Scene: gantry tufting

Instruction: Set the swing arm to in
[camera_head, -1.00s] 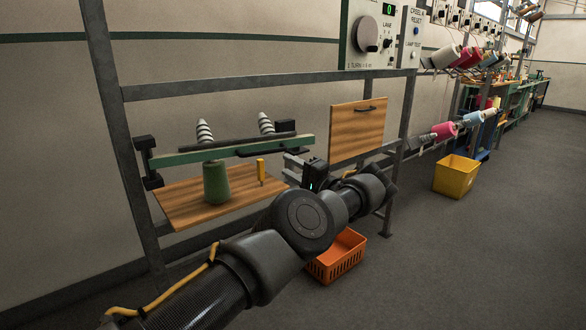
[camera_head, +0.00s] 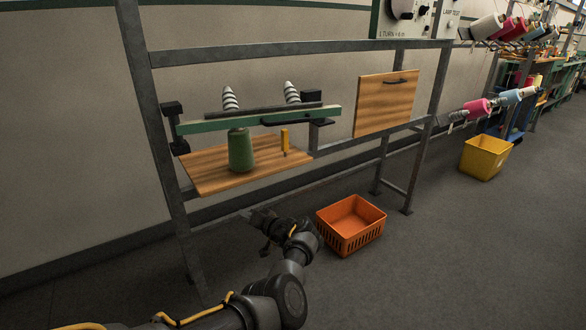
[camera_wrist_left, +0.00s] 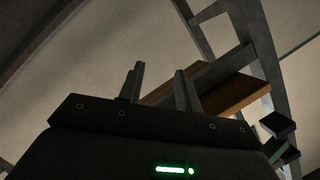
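The swing arm (camera_head: 215,124) is a green bar with black brackets at the left post of the grey frame. It lies along the frame above a wooden shelf (camera_head: 205,177) and carries two striped cones and a dark handle (camera_head: 285,121). A dark block sits at its right end. My left gripper (camera_head: 258,216) is low in front of the frame, below the shelf and apart from the swing arm. In the left wrist view its fingers (camera_wrist_left: 160,68) stand apart with nothing between them. A small green part (camera_wrist_left: 288,156) with black blocks shows at right there. My right gripper is out of view.
A wooden panel with a handle (camera_head: 386,103) hangs to the right. An orange basket (camera_head: 351,224) and a yellow bin (camera_head: 485,157) are on the floor. Open floor lies in front.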

